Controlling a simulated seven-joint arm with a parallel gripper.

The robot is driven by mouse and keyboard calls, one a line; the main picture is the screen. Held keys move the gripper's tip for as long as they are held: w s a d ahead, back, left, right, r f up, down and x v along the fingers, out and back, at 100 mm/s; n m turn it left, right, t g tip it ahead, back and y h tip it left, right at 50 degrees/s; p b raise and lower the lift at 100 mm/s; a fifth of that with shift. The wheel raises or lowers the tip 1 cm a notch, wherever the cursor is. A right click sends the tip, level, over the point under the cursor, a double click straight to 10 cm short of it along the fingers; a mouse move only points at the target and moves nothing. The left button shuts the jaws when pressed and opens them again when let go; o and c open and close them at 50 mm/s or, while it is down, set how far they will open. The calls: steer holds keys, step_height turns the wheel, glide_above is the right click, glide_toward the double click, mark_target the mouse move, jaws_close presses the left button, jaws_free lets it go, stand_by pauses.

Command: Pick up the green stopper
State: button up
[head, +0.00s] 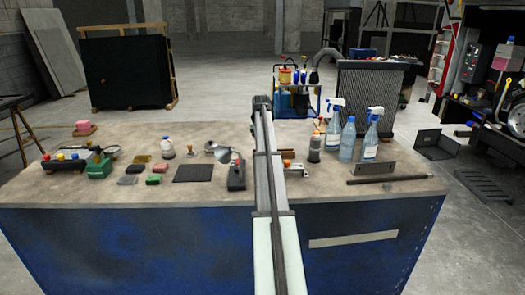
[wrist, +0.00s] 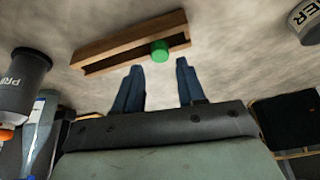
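The green stopper (wrist: 160,51) is a small bright green cylinder in the wrist view. It is at the near side of a brown wooden strip (wrist: 110,47) on the worktop; I cannot tell whether it rests on the strip or touches it. My gripper (wrist: 158,66) is open, its two dark blue fingers apart and pointing toward the stopper. The stopper appears between the fingertips and just beyond them, with nothing held. In the head view my arm covers the middle of the bench, and I cannot make out the stopper or the fingers there.
In the wrist view, a dark labelled bottle (wrist: 22,80) stands at left and a round labelled container (wrist: 305,18) at upper right. In the head view, spray bottles (head: 370,135) and a clear blue bottle (head: 347,140) stand right of my arm, a lamp (head: 236,172) close to its left.

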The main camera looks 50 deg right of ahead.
steer(key=shift+x, duration=2.55)
steer(key=shift+w+d, duration=0.1)
steer(key=shift+c, duration=0.5)
jaws_close()
steer(key=shift+r, duration=0.15)
